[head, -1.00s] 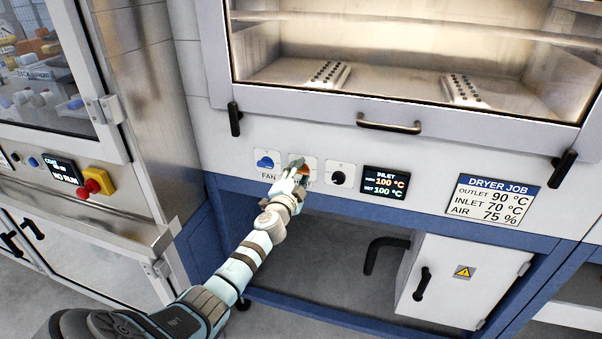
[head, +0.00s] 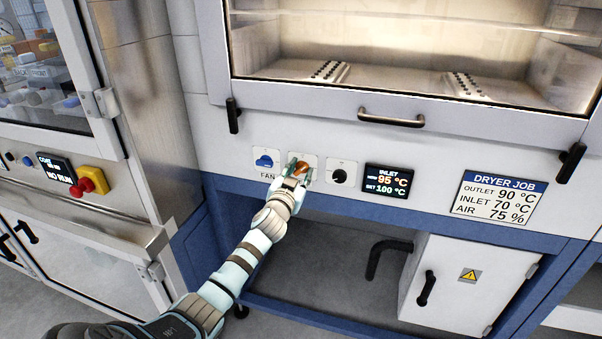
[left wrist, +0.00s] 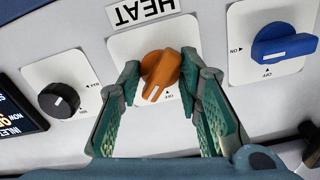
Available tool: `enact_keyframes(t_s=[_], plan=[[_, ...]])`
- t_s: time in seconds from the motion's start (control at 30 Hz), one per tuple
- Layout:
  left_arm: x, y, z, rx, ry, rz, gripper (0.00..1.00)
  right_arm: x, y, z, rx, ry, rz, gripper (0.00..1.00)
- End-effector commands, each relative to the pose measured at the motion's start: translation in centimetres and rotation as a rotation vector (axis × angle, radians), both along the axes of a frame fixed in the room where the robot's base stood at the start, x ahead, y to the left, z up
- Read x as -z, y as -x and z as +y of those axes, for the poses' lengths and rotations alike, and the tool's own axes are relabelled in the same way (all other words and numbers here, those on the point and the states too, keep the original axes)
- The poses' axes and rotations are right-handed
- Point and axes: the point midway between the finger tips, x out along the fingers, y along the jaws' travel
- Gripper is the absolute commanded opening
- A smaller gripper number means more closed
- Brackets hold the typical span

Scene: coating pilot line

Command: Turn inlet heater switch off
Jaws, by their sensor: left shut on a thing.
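The inlet heater switch is an orange rotary knob (head: 301,168) on a white plate, between the blue fan knob (head: 264,160) and a black knob (head: 339,176). My left gripper (head: 297,172) is at it, fingers on both sides, and hides part of the plate. In the left wrist view, which is upside down, the green fingers (left wrist: 160,78) are closed around the orange knob (left wrist: 158,68). Its white mark points down and slightly left there, close to the OFF label. The HEAT label (left wrist: 143,11) is above it. My right gripper is not in view.
The inlet display (head: 387,181) reads 95 °C with set 100 °C. The dryer job sign (head: 499,197) lists outlet 90, inlet 70, air 75 %. A door handle (head: 390,118) juts out above the panel. A red knob on yellow (head: 91,182) is on the left machine.

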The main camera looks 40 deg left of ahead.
Motion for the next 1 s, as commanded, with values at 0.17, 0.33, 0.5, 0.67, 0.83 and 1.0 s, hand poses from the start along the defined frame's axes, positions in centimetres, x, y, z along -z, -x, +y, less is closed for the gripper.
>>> enact_keyframes(t_s=[0.17,0.33,0.5,0.67,0.83,1.0], plan=[[0.3,0.0,0.0,0.000,0.091,-0.033,0.00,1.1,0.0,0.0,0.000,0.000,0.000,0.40],[0.4,0.0,0.0,0.000,0.262,-0.092,0.00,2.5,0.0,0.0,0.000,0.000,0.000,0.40],[0.3,0.0,0.0,0.000,0.429,-0.152,0.00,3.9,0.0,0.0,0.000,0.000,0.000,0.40],[0.3,0.0,0.0,0.000,0.589,-0.207,0.00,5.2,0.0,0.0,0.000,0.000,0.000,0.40],[0.0,0.0,0.0,0.000,0.660,-0.230,0.46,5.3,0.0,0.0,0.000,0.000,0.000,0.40],[-0.1,0.0,0.0,0.000,0.657,-0.229,0.55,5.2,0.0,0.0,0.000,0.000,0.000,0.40]])
